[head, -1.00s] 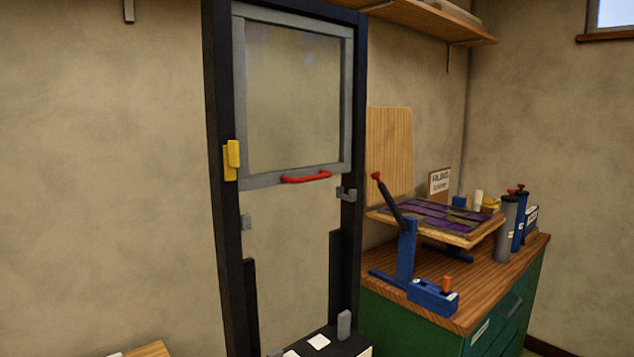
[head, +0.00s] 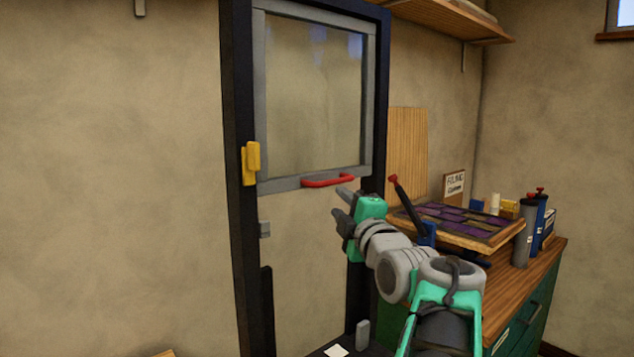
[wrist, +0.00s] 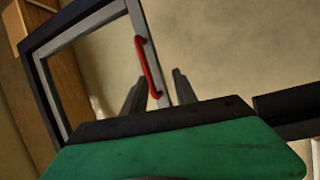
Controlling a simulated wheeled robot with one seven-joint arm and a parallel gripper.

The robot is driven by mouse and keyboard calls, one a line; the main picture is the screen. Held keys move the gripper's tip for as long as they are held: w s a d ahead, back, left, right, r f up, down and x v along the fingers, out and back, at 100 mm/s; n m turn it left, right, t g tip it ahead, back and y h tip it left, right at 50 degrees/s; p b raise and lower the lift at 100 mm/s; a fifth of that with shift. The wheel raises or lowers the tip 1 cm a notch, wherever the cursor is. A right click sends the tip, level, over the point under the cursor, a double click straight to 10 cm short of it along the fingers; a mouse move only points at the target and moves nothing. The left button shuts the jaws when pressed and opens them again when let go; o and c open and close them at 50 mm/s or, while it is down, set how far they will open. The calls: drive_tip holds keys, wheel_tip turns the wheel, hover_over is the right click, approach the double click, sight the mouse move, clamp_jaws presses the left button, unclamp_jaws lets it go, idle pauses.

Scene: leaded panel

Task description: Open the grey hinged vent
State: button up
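The grey hinged vent (head: 265,95) is a grey-framed glass panel in a tall black frame. A red handle (head: 328,181) runs along its bottom rail. In the head view the vent looks flush with the black frame. My gripper (head: 341,202) is just below and to the right of the red handle, with its fingers apart and nothing between them. In the wrist view the red handle (wrist: 147,66) lies ahead, near the left fingertip, and the vent's grey rail (wrist: 170,75) runs past it. I cannot tell whether a finger touches the handle.
A yellow latch (head: 251,163) sits on the black frame's left post (head: 238,220). A green workbench (head: 530,325) with a wooden top stands right, holding a purple leaded panel (head: 465,222), a red-knobbed lever (head: 410,205) and cylinders (head: 524,235). A shelf (head: 450,18) hangs above.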

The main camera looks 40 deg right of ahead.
sight(337, 182)
drive_tip(key=shift+n+t, duration=0.3)
drive_tip(key=shift+n, duration=0.1)
drive_tip(key=w+d+r+p, duration=0.1)
drive_tip(key=w, duration=0.1)
drive_tip(key=w+d+r+p, duration=0.1)
drive_tip(key=w, duration=0.1)
drive_tip(key=w+d+r+p, duration=0.1)
drive_tip(key=w, duration=0.1)
drive_tip(key=shift+w+d+r, duration=0.15)
drive_tip(key=shift+w+d, duration=0.05)
drive_tip(key=shift+d, duration=0.15)
clamp_jaws()
drive_tip(key=shift+s, duration=0.1)
idle(0.6)
